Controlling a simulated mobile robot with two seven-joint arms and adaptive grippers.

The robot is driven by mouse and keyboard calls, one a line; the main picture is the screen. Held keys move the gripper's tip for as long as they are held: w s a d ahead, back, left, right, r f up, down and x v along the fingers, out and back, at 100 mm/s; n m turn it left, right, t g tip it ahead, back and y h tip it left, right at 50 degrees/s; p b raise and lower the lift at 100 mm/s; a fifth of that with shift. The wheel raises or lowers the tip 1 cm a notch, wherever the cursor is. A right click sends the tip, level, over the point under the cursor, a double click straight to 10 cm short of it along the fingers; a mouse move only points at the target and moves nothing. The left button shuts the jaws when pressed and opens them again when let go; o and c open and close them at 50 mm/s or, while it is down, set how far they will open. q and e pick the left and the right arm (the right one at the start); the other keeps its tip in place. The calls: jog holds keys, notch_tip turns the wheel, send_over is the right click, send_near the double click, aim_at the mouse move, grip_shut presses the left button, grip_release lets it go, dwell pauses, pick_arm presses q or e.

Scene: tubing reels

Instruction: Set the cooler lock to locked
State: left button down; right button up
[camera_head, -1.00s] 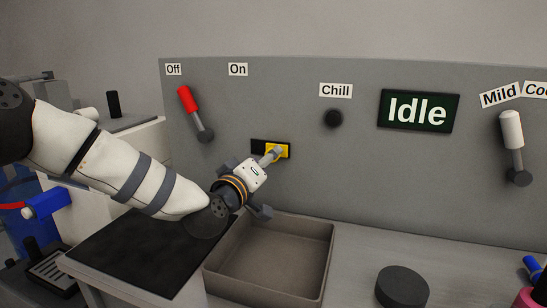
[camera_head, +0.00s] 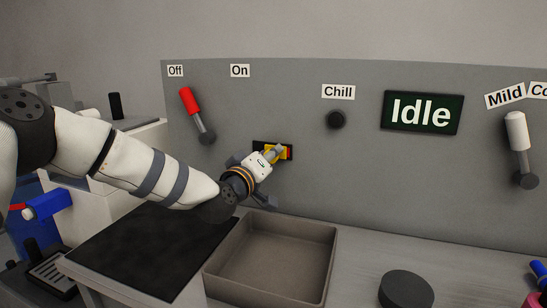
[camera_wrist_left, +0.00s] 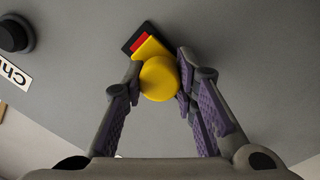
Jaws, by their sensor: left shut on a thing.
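The cooler lock is a yellow slide with a round yellow knob (camera_wrist_left: 160,78) on a black plate (camera_head: 258,144) in the grey panel. A red patch (camera_head: 290,153) shows at the right end of the plate, beside the slide, and it also shows in the left wrist view (camera_wrist_left: 137,42). My left gripper (camera_head: 273,153) is shut on the yellow knob, with one finger on each side in the left wrist view (camera_wrist_left: 160,82). The fingers hide part of the slide in the head view. My right gripper is not in view.
A red-handled lever (camera_head: 189,101) stands left of the lock under Off and On labels. A black Chill button (camera_head: 336,119) and an Idle display (camera_head: 422,113) are to its right. An empty brown tray (camera_head: 330,262) and a black mat (camera_head: 150,250) lie below.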

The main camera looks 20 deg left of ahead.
pick_arm(q)
jog(key=a, duration=0.3)
jog(key=shift+w+a, duration=0.1)
jog(key=shift+a, duration=0.2)
jog(key=c, duration=1.2)
grip_release()
jog(key=shift+a, duration=0.1)
jog(key=shift+c, duration=0.2)
jog(key=s, duration=1.2)
jog(key=shift+a, duration=0.45)
